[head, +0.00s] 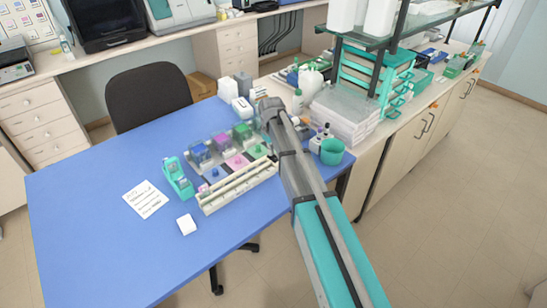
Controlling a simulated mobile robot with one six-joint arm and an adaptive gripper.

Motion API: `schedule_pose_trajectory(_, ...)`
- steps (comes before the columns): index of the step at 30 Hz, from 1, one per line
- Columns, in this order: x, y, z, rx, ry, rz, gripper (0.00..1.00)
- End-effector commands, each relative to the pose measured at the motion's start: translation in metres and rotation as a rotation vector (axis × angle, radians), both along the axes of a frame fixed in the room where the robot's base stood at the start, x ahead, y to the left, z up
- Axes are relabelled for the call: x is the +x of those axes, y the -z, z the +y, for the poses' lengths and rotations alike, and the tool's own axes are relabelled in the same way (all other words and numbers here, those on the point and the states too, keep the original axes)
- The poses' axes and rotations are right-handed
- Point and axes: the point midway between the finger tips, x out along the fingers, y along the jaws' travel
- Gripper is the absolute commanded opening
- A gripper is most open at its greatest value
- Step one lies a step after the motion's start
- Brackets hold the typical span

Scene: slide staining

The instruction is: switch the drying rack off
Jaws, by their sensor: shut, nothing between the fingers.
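A long cream rack (232,192) lies at an angle on the blue table, in front of the staining jars; it may be the drying rack. Its right end is close to my arm, which covers part of this area. No switch or lamp on it can be made out at this size. My arm reaches from the lower right up over the table's right side. Its far visible end is a grey joint by the back edge of the jars. My gripper cannot be made out; the arm may be hiding it.
Staining jars with blue, pink and green contents (200,152) stand behind the rack. A teal holder (178,179), white card (146,199) and small white block (186,225) lie left. A teal cup (332,151) stands right of my arm. The blue table's (90,245) front left is clear.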

Motion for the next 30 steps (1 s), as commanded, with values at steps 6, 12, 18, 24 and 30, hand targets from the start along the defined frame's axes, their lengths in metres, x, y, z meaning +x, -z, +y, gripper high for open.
schedule_pose_trajectory(6,0.0,0.003,0.0,0.0,0.0,0.0,0.0)
schedule_pose_trajectory(12,0.0,0.004,0.0,0.0,0.0,0.0,0.0)
schedule_pose_trajectory(18,0.0,-0.002,0.0,0.0,0.0,0.0,0.0)
schedule_pose_trajectory(24,0.0,-0.013,0.0,0.0,0.0,0.0,0.0)
schedule_pose_trajectory(30,0.0,-0.025,0.0,0.0,0.0,0.0,0.0)
